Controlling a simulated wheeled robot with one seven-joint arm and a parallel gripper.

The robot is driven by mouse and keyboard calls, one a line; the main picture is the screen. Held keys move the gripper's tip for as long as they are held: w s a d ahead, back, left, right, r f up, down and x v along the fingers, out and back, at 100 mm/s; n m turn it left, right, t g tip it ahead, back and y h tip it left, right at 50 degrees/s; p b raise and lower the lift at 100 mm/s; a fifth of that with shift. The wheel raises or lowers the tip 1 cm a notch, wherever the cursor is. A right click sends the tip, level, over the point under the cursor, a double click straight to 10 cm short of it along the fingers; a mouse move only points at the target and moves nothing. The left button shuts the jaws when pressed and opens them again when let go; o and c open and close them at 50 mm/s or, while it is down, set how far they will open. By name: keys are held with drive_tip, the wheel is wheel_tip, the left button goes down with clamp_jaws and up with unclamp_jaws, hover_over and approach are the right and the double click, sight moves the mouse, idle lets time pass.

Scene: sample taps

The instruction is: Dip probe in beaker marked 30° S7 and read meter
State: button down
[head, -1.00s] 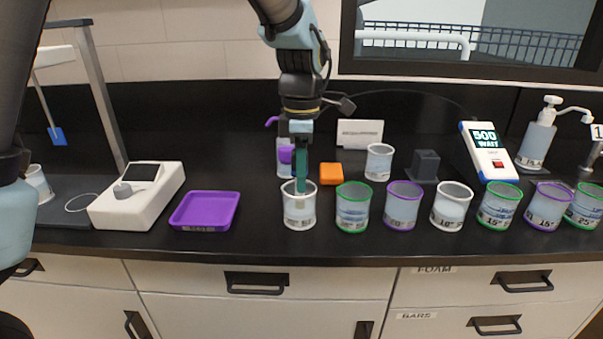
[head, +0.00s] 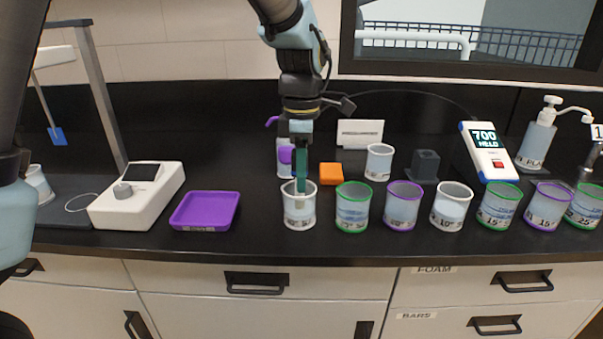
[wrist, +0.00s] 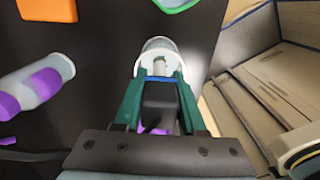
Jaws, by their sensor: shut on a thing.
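My gripper (head: 301,183) points down over the leftmost white-rimmed beaker (head: 300,212), shut on the dark probe (wrist: 160,100). The probe's lower end is inside that beaker; its depth in the liquid is hard to tell. The beaker shows beyond the green fingers in the wrist view (wrist: 161,46). Its label is too small to read surely. The meter (head: 488,152), white and blue, leans at the right and reads 700 HELD. To the right stand several beakers with green, purple or white rims, including one marked 10° (head: 451,207). I cannot make out 30° S7 on any.
A purple tray (head: 205,211) and a white device with a knob (head: 140,195) are at the left. Behind the beakers are a purple-capped bottle (head: 285,160), an orange block (head: 331,170), another beaker (head: 379,162) and a dark holder (head: 425,166). A pump bottle (head: 537,140) stands right.

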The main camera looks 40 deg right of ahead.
drive_tip(key=shift+r, duration=0.1)
wheel_tip(320, 180, up, 11)
drive_tip(key=p, duration=1)
drive_tip(key=shift+r, duration=0.1)
idle(1.1)
